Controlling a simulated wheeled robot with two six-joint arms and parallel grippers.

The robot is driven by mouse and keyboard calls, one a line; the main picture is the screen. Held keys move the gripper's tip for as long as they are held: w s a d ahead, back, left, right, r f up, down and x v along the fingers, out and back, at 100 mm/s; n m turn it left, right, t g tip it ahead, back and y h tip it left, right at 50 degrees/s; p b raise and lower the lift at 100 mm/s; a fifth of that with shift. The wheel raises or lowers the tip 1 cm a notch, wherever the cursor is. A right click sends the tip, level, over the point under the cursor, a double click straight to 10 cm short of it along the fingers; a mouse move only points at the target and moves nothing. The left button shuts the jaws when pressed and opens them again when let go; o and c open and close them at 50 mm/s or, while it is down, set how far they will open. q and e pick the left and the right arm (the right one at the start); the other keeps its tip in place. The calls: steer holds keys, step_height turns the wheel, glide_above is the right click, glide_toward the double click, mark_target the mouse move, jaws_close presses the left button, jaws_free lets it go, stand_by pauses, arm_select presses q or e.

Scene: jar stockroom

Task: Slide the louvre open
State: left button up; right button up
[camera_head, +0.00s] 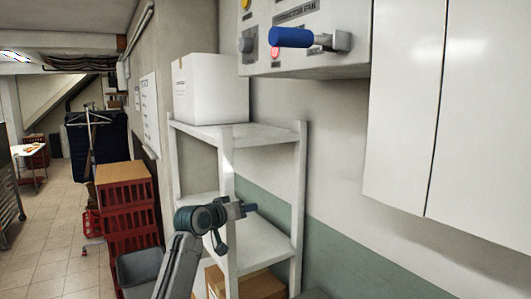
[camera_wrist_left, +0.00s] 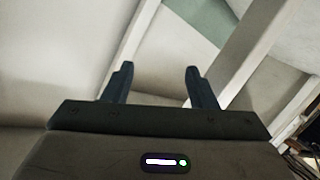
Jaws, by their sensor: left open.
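A grey panel (camera_head: 345,62) labelled for an extractor fan is on the wall at the top of the head view, cut off by the frame's upper edge. A blue cylindrical handle (camera_head: 290,37) on a metal bracket (camera_head: 342,41) sticks out from it. I cannot make out louvre slats, so I cannot tell how far the louvre is open. My left gripper (camera_head: 248,209) is in front of the white shelf unit, well below and left of the handle. Its two fingers are apart and empty in the wrist view (camera_wrist_left: 160,70). My right gripper is not in view.
A white shelf unit (camera_head: 300,165) stands against the wall, with a white box (camera_head: 210,88) on top and a cardboard box (camera_head: 248,283) low down. Red crates (camera_head: 130,220) and a grey bin (camera_head: 140,270) stand left. White cabinets (camera_head: 405,100) hang right.

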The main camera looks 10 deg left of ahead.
arm_select(q)
steer(key=s+d+r+m+t+h, duration=0.1)
steer(key=s+r, duration=0.1)
steer(key=r, duration=0.8)
steer(key=s+r+m+t+h, duration=0.1)
steer(key=s+r+h, duration=0.1)
steer(key=r, duration=0.9)
steer(key=s+d+r+t+h, duration=0.1)
steer(key=s+r, duration=0.2)
steer(key=r, duration=0.7)
steer(key=s+d+r+m+h+b, duration=0.1)
steer(key=s+r+m+h, duration=0.15)
steer(key=s+r, duration=0.65)
steer(key=s+d+r+m+h, duration=0.1)
steer(key=s+r+m+h, duration=0.15)
steer(key=s+r, duration=0.65)
steer(key=w+a+r+p+x, duration=0.1)
steer(key=p+x, duration=0.5)
steer(key=x, duration=0.8)
steer(key=shift+a+p, duration=0.3)
steer(key=shift+a, duration=0.15)
